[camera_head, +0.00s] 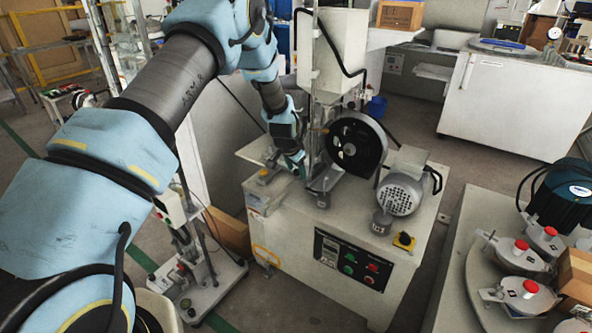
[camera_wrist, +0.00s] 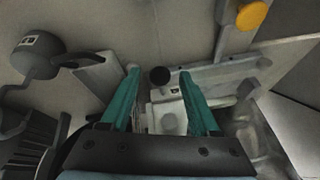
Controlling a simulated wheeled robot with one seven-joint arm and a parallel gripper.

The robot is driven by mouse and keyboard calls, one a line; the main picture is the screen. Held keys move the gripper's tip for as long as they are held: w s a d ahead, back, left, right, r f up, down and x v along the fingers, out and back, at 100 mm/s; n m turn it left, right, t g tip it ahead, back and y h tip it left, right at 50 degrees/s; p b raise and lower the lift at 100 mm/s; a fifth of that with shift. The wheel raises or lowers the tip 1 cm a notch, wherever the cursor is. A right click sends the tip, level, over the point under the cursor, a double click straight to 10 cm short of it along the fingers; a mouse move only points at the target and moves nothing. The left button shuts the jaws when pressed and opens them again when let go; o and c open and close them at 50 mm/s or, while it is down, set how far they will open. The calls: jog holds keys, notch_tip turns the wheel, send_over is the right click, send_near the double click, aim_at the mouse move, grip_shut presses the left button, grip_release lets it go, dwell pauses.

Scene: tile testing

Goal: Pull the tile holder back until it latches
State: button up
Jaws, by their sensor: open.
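My gripper (camera_wrist: 158,72) is open, with its two teal fingers spread apart in the wrist view. I cannot tell whether either finger touches the knob. In the head view my gripper (camera_head: 296,160) is low over the white testing machine (camera_head: 300,238), left of its black wheel (camera_head: 354,143). The holder cannot be made out there behind my gripper.
A motor (camera_head: 400,193) and a grey weight (camera_head: 381,222) sit right of the wheel. A control panel (camera_head: 352,262) is on the machine's front. A white hopper (camera_head: 338,45) rises close behind my gripper. A bench with red-knobbed holders (camera_head: 520,290) stands at right.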

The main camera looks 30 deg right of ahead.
grip_shut()
dwell(0.4)
dwell(0.9)
